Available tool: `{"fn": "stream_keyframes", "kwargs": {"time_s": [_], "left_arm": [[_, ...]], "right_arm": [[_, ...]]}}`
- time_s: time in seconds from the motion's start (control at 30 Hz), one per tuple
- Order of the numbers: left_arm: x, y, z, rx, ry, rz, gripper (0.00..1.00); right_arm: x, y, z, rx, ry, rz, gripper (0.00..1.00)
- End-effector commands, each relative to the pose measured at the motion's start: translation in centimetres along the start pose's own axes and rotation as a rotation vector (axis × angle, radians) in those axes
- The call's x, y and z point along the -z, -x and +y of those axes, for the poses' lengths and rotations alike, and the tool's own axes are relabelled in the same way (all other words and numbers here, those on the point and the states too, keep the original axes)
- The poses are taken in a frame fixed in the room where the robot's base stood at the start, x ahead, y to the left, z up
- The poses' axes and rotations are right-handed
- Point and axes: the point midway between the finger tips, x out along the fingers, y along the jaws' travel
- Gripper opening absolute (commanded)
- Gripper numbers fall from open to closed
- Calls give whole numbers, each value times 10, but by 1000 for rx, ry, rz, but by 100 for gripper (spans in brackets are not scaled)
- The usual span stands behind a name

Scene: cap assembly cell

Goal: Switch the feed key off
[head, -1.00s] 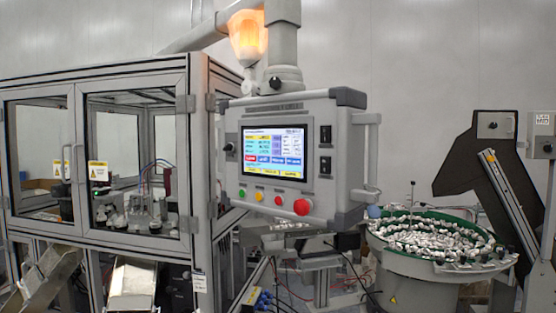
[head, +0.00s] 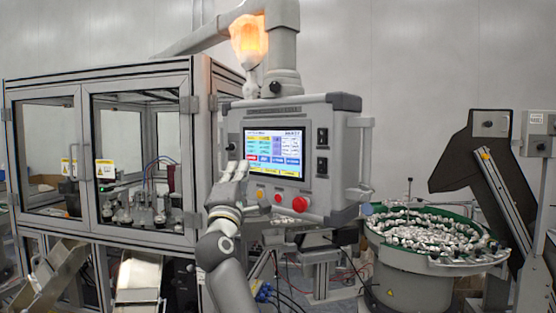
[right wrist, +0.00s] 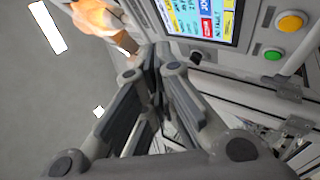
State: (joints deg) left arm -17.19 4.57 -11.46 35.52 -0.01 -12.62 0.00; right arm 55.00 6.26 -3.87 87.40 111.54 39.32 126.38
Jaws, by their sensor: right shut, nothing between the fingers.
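The grey control panel (head: 340,195) hangs from an arm, with a lit screen (head: 275,152). A small black knob (head: 233,147) sits on its left side; I take it for the feed key, but no label is readable. In the right wrist view a dark knob (right wrist: 197,57) stands beside the screen (right wrist: 203,18). Its turned position cannot be told. My right gripper (head: 237,167) is shut and empty in front of the panel's lower left, just below the knob. In the wrist view its fingertips (right wrist: 154,54) are left of the knob; contact cannot be told. My left gripper is out of view.
The panel also carries a red mushroom button (head: 300,204), smaller coloured buttons and two black switches (head: 322,137). A framed glass enclosure (head: 140,160) stands left. A bowl feeder (head: 400,273) with a green rim stands right. An orange lamp (head: 249,40) glows above.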

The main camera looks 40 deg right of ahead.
Motion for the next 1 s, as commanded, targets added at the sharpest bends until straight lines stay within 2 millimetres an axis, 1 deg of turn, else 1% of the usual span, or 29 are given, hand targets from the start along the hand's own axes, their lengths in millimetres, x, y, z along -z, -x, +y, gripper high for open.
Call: {"fn": "stream_keyframes", "kwargs": {"time_s": [0.03,0.13,0.43,0.57,0.67,1.0], "left_arm": [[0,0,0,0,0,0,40],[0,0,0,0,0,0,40],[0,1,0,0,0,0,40],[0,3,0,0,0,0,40],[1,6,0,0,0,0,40],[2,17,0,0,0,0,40]], "right_arm": [[-3,-2,4,0,-26,-4,0],[-5,-3,7,2,-50,-6,0],[-5,-3,7,1,-48,-6,0],[-8,-7,4,0,-44,-6,0],[-13,-15,0,0,-41,-7,0],[-37,-48,-26,1,-40,-7,0]]}}
